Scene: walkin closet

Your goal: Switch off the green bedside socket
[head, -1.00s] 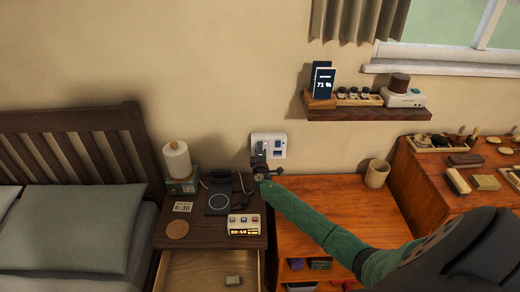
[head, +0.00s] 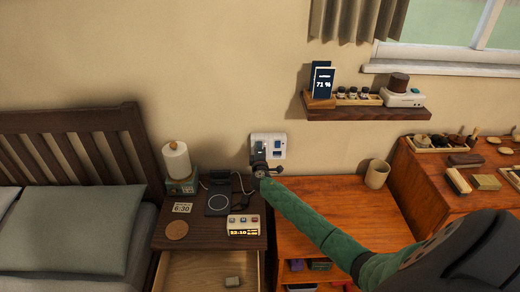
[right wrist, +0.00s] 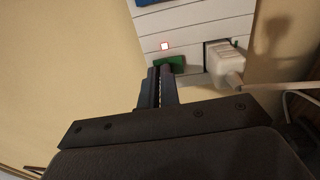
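A white socket plate (head: 281,140) is on the wall above the gap between nightstand and desk, partly hidden by my right gripper (head: 260,150). In the right wrist view, the green switch (right wrist: 174,62) sits on the white panel (right wrist: 205,28), with a small lit square (right wrist: 165,46) just above it. The tips of my right gripper (right wrist: 161,70) are close together, with no object seen between them. They are at the green switch's lower left edge; I cannot tell whether they touch it. My left gripper is not in view.
A white plug (right wrist: 222,60) with a cable sits right of the switch; a blue part (right wrist: 146,2) shows above. Below are the nightstand (head: 205,239) with its open drawer, a charging pad (head: 218,202) and a clock (head: 243,225). A cup (head: 377,174) stands on the desk.

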